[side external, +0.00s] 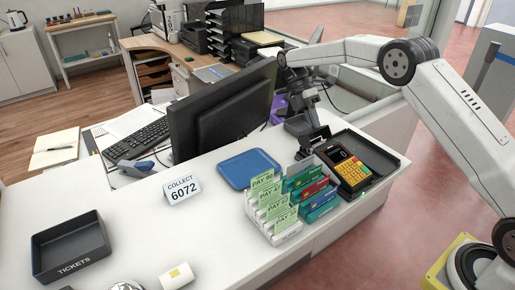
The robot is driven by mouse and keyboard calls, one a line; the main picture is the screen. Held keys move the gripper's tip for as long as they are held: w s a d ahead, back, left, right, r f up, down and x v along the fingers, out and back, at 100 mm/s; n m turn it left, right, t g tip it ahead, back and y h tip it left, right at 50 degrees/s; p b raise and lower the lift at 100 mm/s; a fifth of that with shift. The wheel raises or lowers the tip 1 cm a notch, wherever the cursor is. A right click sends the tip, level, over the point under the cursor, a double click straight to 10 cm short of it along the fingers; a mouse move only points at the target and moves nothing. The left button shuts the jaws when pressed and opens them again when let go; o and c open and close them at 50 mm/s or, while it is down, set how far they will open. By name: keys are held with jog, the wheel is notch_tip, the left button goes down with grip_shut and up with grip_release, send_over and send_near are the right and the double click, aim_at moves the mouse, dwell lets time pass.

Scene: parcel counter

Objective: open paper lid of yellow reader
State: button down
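The yellow reader (351,176) stands at the right end of the white counter. It has a dark body, a small screen reading 0 and a yellow keypad. A small green light shows near its front. Its paper lid cannot be made out clearly at this size. My gripper (307,148) points down just behind and left of the reader, close to its back edge. Whether it touches the reader cannot be told. The fingertips are small and dark, and their opening cannot be made out.
A black tray (388,152) lies beside the reader. A card rack (288,234) with green price cards and coloured cards stands left of it. A blue tray (249,169), a monitor (224,107) and a "COLLECT 6072" sign (182,189) are further left.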

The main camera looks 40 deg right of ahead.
dwell(0.3)
jog(key=c, duration=0.8)
grip_release()
jog(key=shift+r, duration=0.85)
jog(key=s+a+r, duration=0.1)
jog(key=s+r, duration=1)
jog(key=s, duration=0.3)
jog(key=shift+r, duration=0.15)
jog(key=shift+o, duration=0.2)
